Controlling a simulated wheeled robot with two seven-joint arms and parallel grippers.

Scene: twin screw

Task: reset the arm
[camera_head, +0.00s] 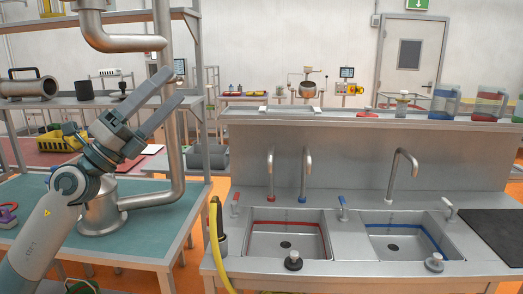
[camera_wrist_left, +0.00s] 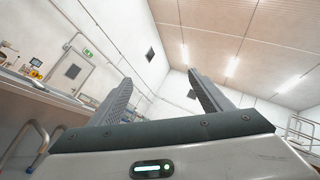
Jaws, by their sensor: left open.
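My left gripper (camera_head: 170,97) is raised at the left of the head view, in front of the steel pipe. Its two fingers point up and to the right, apart from each other, with nothing between them. In the left wrist view the fingers of my left gripper (camera_wrist_left: 160,88) are spread and empty, against the wall and ceiling. My right gripper is in neither view.
A steel sink counter (camera_head: 332,235) with two basins and several taps stands at the centre and right. A teal-topped table (camera_head: 150,240) stands under my left arm and carries the thick steel pipe (camera_head: 172,150). A yellow hose (camera_head: 216,240) hangs between them.

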